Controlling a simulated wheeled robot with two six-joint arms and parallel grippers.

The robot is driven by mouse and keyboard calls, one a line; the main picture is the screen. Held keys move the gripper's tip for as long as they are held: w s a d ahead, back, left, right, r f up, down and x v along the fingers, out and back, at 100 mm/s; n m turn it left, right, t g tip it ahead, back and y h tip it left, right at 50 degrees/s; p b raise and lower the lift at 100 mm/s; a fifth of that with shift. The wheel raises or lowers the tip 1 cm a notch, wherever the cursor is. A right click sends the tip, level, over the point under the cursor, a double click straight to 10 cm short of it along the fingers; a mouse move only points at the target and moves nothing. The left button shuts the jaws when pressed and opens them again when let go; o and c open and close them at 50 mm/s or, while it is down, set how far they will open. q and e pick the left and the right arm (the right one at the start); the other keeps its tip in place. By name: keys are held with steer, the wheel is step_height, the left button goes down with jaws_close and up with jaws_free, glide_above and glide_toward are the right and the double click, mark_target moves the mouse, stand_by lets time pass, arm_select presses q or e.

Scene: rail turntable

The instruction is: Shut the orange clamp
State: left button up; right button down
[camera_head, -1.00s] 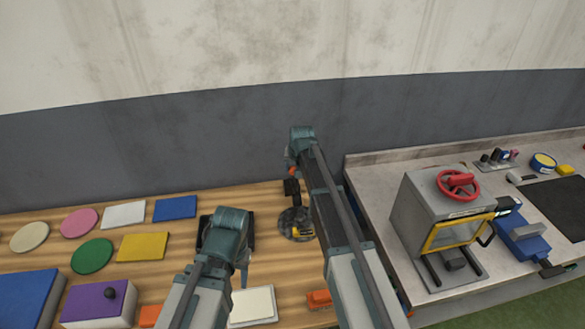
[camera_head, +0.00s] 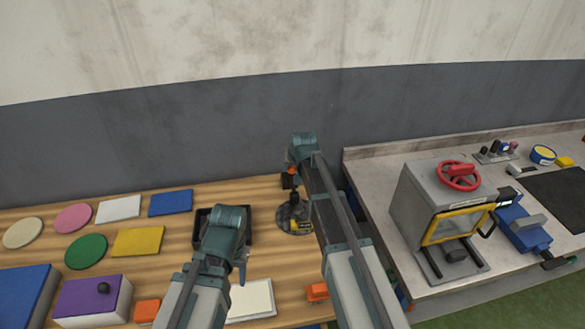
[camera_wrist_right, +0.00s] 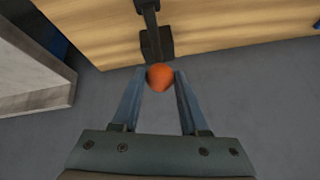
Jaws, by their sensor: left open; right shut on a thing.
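The orange clamp's round orange handle knob (camera_wrist_right: 160,77) sits between the fingertips of my right gripper (camera_wrist_right: 159,80), which is shut on it. A dark bar and plate (camera_wrist_right: 155,44) show just beyond the knob. In the head view the orange knob (camera_head: 291,171) shows small beside my right wrist, above dark clamp parts (camera_head: 288,182). A round grey base (camera_head: 292,217) lies below them on the wooden table; my right arm hides part of this area. My left gripper (camera_head: 242,268) is open and empty above the wooden table, left of the clamp.
A black tray (camera_head: 247,240) lies partly behind my left wrist. A white block (camera_head: 254,300) and an orange block (camera_head: 317,292) lie near the front. Coloured plates and a purple box (camera_head: 90,298) are at left. A grey machine with a red wheel (camera_head: 458,176) stands at right.

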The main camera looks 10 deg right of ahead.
steer(key=shift+c, duration=2.2)
jaws_free()
arm_select(q)
steer(key=shift+r, duration=0.1)
arm_select(e)
steer(key=shift+s+r, duration=0.1)
arm_select(q)
step_height(320, 180, up, 12)
steer(key=p, duration=1.1)
steer(key=shift+f+p, duration=0.25)
steer(key=shift+p, duration=0.1)
arm_select(e)
steer(key=v, duration=1.3)
steer(key=shift+s+r, duration=0.2)
steer(key=shift+r, duration=0.05)
